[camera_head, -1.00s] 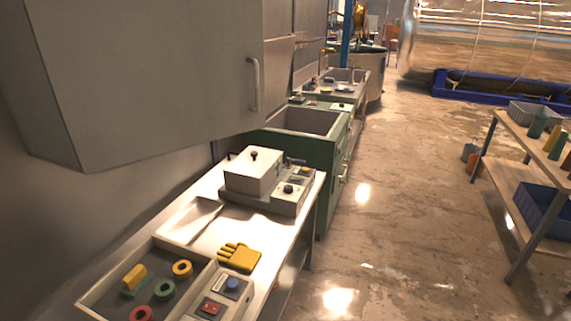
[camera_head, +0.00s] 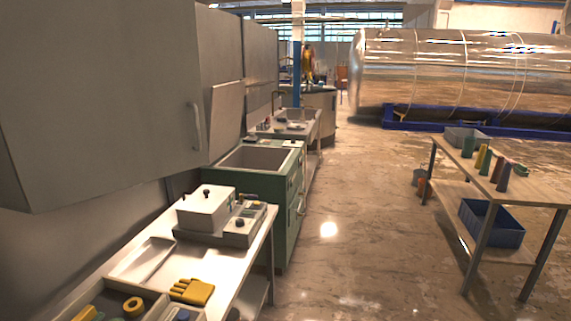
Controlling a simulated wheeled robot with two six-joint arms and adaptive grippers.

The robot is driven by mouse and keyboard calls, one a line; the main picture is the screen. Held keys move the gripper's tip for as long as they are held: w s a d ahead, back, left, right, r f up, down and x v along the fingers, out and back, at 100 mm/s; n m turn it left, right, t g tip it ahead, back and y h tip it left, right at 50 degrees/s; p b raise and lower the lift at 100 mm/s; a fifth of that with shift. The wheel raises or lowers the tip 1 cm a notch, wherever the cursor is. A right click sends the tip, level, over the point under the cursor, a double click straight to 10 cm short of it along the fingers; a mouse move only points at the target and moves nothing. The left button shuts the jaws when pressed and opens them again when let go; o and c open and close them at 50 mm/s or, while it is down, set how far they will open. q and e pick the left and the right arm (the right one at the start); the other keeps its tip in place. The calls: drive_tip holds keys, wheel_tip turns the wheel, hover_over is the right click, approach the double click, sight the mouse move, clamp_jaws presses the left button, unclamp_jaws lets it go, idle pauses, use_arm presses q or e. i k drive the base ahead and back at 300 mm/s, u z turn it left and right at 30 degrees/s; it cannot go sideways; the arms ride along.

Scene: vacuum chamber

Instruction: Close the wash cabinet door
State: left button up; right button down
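A large grey wall cabinet (camera_head: 105,90) hangs at the near left, with a pale vertical handle (camera_head: 196,127) on its front. Beyond it, a smaller grey panel (camera_head: 226,120) stands at an angle below the farther wall cabinets (camera_head: 258,60). It looks like a door standing partly open, but I cannot tell for sure. A green sink unit (camera_head: 262,190) with a grey basin stands below and beyond it. No label shows which one is the wash cabinet. Neither of my grippers is in view.
A white-topped bench (camera_head: 140,300) holds a white box (camera_head: 206,210), a yellow glove (camera_head: 191,291) and a tray (camera_head: 141,262). A table (camera_head: 531,188) with bottles and a blue crate (camera_head: 492,226) stands right. The floor (camera_head: 345,265) between is clear.

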sight(98, 98)
drive_tip(key=z, duration=0.2)
drive_tip(key=i, duration=1.1)
drive_tip(key=u, duration=1.25)
